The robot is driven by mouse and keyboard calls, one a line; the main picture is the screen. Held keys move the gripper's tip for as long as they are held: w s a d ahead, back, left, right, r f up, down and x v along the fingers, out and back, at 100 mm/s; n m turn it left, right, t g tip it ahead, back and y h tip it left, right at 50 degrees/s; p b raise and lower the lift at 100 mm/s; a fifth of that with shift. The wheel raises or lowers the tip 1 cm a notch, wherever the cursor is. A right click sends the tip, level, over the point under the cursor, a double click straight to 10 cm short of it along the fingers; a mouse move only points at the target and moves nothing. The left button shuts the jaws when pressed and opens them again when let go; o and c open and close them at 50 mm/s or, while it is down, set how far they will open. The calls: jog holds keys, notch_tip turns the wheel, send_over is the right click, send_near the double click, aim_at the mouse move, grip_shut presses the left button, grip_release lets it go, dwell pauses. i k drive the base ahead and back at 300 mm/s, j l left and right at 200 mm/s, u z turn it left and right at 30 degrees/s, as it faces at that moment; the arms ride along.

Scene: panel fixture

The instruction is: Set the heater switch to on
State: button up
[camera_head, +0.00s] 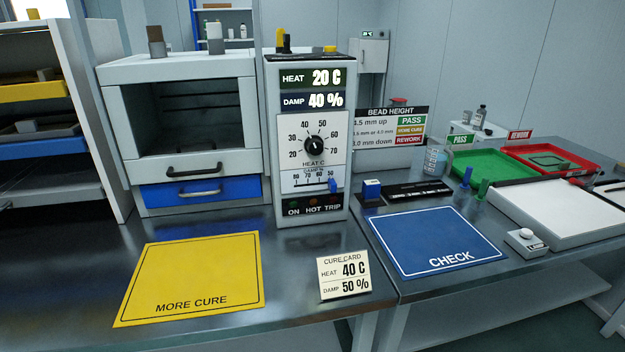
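The heater's control panel (309,140) stands upright at the centre of the bench. Its displays read HEAT 20 C and DAMP 40 %. A black HEAT dial (315,145) is on its front, with a blue DAMP slider (333,186) below, toward the right of its scale. The ON lamp (294,209) looks dark green, beside dim HOT and TRIP lamps. On top of the panel are an upright black-and-yellow piece (283,41) and a low yellow piece (330,49). I cannot tell which is the heater switch or its position. My gripper is not in view.
An open-fronted oven (183,115) with a blue drawer (202,193) stands left of the panel. A cure card (343,275) reading 40 C and 50 % stands in front, between a yellow mat (195,275) and a blue mat (432,241). Trays and bottles fill the right.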

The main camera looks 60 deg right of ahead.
aim_at(286, 38)
jog(key=z, duration=0.95)
jog(key=j+z, duration=0.2)
jog(key=j, duration=0.3)
jog(key=k, duration=0.05)
